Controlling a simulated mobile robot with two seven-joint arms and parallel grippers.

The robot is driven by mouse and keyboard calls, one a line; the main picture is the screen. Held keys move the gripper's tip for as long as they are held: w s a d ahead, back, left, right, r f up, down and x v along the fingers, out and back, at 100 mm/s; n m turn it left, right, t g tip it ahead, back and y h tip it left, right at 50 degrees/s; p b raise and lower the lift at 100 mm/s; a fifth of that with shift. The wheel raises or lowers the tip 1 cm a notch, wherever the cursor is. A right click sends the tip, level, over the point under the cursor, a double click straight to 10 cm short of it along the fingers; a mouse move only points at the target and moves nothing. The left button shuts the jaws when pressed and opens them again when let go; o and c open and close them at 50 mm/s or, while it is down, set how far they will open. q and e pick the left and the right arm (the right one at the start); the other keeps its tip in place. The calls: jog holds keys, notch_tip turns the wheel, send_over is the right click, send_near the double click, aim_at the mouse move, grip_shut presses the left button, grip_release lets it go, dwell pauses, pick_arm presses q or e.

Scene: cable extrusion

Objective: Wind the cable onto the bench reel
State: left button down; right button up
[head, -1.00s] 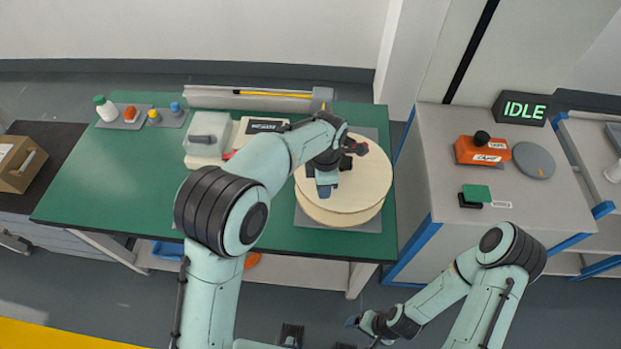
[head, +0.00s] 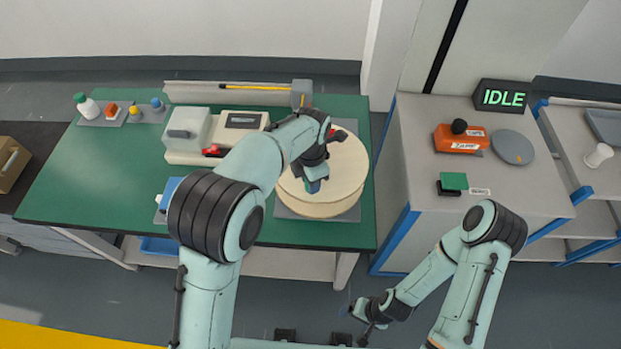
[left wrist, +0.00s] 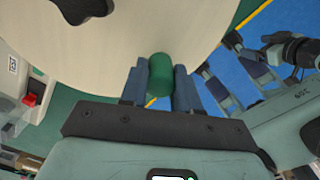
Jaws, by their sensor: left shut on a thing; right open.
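The bench reel (head: 348,172) is a pale round wooden drum lying flat on the green bench; its broad face also shows in the left wrist view (left wrist: 120,50). My left gripper (head: 314,186) reaches over the reel's top. In the left wrist view its fingers (left wrist: 160,82) are shut on a green cylindrical handle (left wrist: 160,61) at the reel's near edge. My right gripper (head: 362,322) is open, low in front of the bench, apart from the reel. A thin yellow cable-like strand (head: 250,87) lies along the grey rear trough. No cable is discernible on the reel.
A beige machine (head: 243,120) with a red switch stands left of the reel. Small bottles (head: 88,106) stand at the bench's left end. A grey cabinet (head: 415,135) at the right bears an orange device (head: 458,140) and an IDLE sign (head: 503,97).

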pick_arm(q)
jog(key=shift+d+r, duration=0.1)
jog(key=c, duration=0.8)
grip_release()
notch_tip(320, 180, up, 13)
jog(key=p, duration=0.1)
jog(key=shift+r, duration=0.2)
pick_arm(e)
jog(key=shift+w+r, duration=0.95)
jog(key=shift+r, duration=0.1)
